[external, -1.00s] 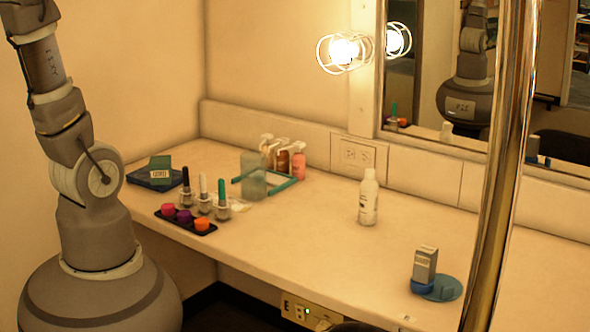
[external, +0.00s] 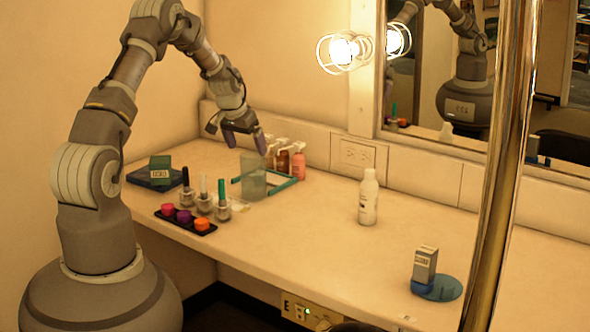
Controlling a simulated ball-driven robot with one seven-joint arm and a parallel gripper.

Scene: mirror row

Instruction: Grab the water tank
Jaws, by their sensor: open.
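My gripper (external: 245,142) is open, fingers pointing down, just above and slightly left of the container's top in the picture. Nothing is between the fingers. I cannot tell the exact gap in depth between fingers and container.
Pump bottles (external: 298,162) stand close behind the container. Several nail polish bottles (external: 204,197) and a tray of coloured pots (external: 185,218) are in front. A white bottle (external: 368,198) stands mid-counter. A metal pole (external: 497,180) crosses the right foreground.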

